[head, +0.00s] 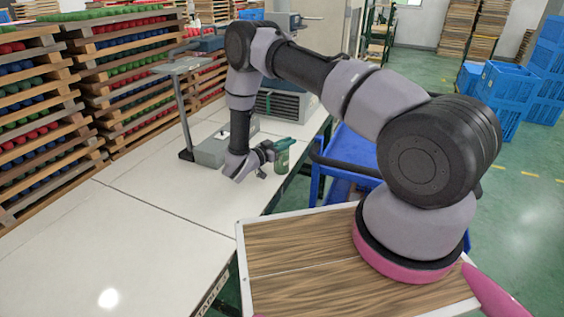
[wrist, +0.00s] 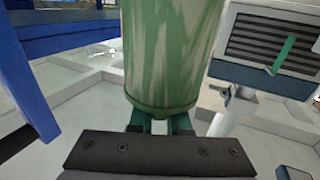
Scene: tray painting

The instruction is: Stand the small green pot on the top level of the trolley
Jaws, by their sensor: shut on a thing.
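The small green pot (head: 282,157) is held at the end of my arm, over the right edge of the white table in the head view. In the wrist view the pot (wrist: 172,55) fills the upper middle, green with pale streaks, and looks upright. My gripper (head: 268,152) is shut on it; in the wrist view the fingers (wrist: 160,123) show at its lower end. The blue trolley (head: 350,152) stands just right of the table and the pot. My arm hides part of the trolley. A blue part (wrist: 30,65) shows at the left in the wrist view.
The white table (head: 130,215) is mostly clear. A grey stand (head: 186,110) and a grey box (head: 218,150) stand behind my gripper. Racks of coloured pieces (head: 120,70) line the left. Blue crates (head: 502,95) stand at the far right on green floor.

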